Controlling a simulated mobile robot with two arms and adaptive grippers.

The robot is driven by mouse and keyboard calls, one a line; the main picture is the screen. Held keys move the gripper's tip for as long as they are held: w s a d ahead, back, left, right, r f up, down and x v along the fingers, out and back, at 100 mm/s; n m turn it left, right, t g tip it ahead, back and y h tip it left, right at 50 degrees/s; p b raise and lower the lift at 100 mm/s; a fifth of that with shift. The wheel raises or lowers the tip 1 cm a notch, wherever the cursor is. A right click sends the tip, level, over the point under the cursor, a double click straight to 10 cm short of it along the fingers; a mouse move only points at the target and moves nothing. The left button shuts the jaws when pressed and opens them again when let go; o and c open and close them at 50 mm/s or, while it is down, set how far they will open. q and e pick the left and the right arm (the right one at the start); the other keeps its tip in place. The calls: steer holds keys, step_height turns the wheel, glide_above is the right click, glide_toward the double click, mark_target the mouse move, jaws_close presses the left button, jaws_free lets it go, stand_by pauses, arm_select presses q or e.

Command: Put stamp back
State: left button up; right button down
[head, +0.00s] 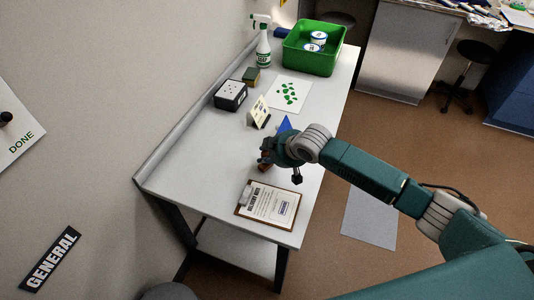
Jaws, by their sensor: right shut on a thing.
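My right gripper (267,157) comes in from the right and is over the middle of the bench, just beyond the clipboard. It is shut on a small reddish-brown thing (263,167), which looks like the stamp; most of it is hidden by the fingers. I cannot tell whether it touches the bench. A clipboard (239,212) with a delivery note lies flat at the near end, with a dark printed mark at the paper's right. A blue thing (285,124) shows partly behind my right wrist. My left gripper is not in view.
A small upright card stand (260,112) and a black box (230,95) stand beyond the gripper. A sheet with green spots (292,88), a sponge (251,76), a spray bottle (263,50) and a green bin (312,63) are farther back. The bench's left-near part is clear.

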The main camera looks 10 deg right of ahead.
steer(key=c, duration=1.4)
jaws_free()
steer(key=shift+f, duration=0.1)
steer(key=shift+c, duration=0.2)
steer(key=shift+r, duration=0.2)
steer(key=b+v, duration=0.1)
steer(key=v, duration=1.1)
steer(key=shift+a, duration=0.1)
